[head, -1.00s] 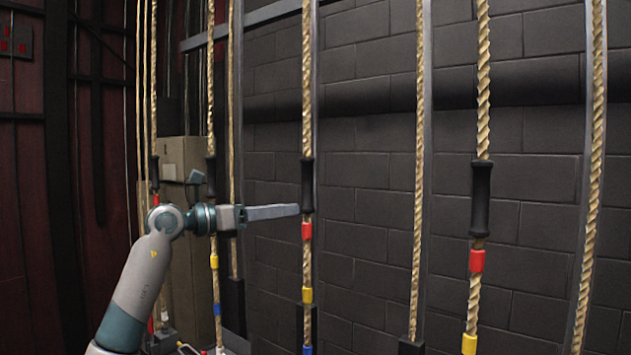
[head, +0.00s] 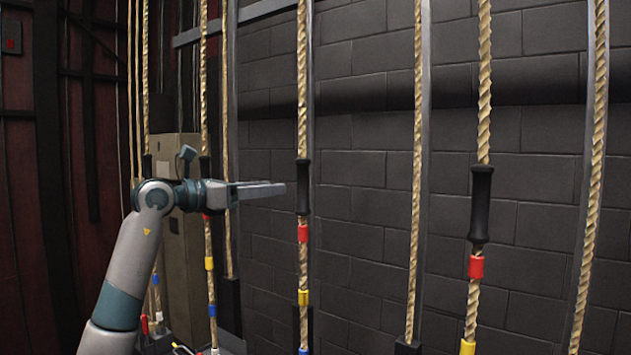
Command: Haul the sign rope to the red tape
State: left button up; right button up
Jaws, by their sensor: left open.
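Several tan ropes hang vertically, with black handles and coloured tape; I cannot read which one is the sign rope. The middle rope (head: 303,80) has a black handle (head: 303,187), then red tape (head: 303,233), yellow tape (head: 303,297) and a blue band at the bottom edge. The right rope (head: 484,80) has a handle (head: 480,205), red tape (head: 476,267) and yellow tape (head: 468,347). My left gripper (head: 280,188) is open and empty, fingers pointing right, with tips just left of the middle handle in the picture. My right gripper is not in view.
The left rope (head: 204,90) passes by my gripper, with its red tape partly hidden. Bare ropes (head: 416,200) hang between the handled ones. A dark block wall (head: 365,150) stands behind, and a grey-brown cabinet (head: 175,240) stands at left.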

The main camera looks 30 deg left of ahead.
pick_arm(q)
jog(key=p+x, duration=0.6)
jog(key=x, duration=0.8)
jog(key=shift+w+d+p, duration=0.2)
jog(key=shift+w+p, duration=0.1)
jog(key=shift+f, duration=0.1)
grip_shut()
